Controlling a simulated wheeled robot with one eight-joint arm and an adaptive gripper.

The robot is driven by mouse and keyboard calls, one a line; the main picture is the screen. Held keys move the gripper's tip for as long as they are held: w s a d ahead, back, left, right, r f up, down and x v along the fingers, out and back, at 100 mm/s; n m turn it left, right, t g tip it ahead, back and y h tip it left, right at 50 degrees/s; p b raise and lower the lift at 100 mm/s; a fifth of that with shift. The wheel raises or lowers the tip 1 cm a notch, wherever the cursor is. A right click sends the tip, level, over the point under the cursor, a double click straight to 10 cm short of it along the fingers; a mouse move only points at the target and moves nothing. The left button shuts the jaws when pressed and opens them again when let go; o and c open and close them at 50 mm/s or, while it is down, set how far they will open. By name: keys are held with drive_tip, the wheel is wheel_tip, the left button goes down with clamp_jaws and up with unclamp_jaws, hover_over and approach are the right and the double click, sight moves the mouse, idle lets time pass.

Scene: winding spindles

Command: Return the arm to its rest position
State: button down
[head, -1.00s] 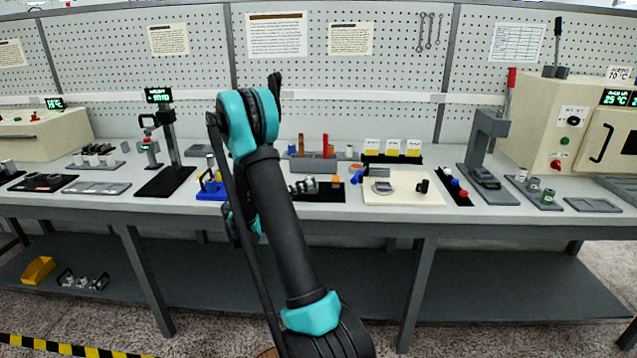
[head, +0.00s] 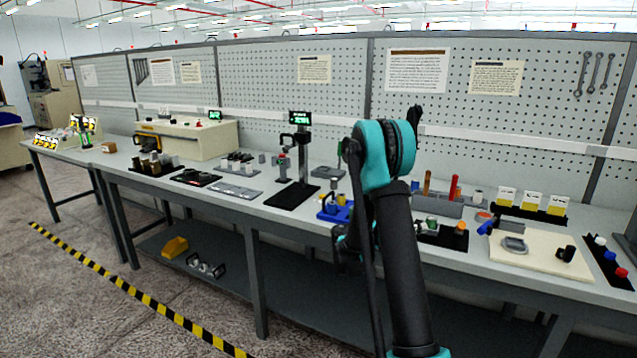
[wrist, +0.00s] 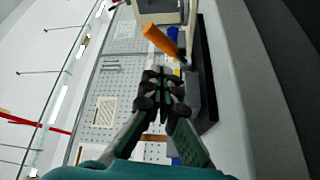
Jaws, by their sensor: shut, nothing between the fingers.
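My arm, black with teal joints, rises in the right half of the head view in front of the bench (head: 300,215). My gripper (wrist: 160,78) shows in the wrist view with its dark fingers together and nothing between them.
On the bench stand a display stand (head: 301,150), a blue fixture (head: 336,210), a cream board (head: 540,258) and a beige machine (head: 190,138). A lower shelf holds a yellow bin (head: 175,247). Striped floor tape (head: 130,287) runs along open floor at left.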

drive_tip(key=s+f+n+t+y, duration=0.2)
drive_tip(key=s+y, duration=0.3)
drive_tip(key=s, duration=0.1)
drive_tip(key=s+a+f+t+y, duration=0.1)
drive_tip(key=s+a+f+y, duration=0.2)
drive_tip(key=s+a, duration=0.3)
drive_tip(key=s+a+f+n+y, duration=0.1)
drive_tip(key=s+a+f+y, duration=0.2)
drive_tip(key=s+a+y, duration=0.3)
drive_tip(key=s+a+f+t+y, duration=0.1)
drive_tip(key=s+a+f+y, duration=0.2)
drive_tip(key=s+a+y, duration=0.2)
drive_tip(key=s+a, duration=0.2)
drive_tip(key=shift+s+a+f+t, duration=0.2)
drive_tip(key=shift+s+a+t, duration=0.05)
drive_tip(key=shift+s+t, duration=0.05)
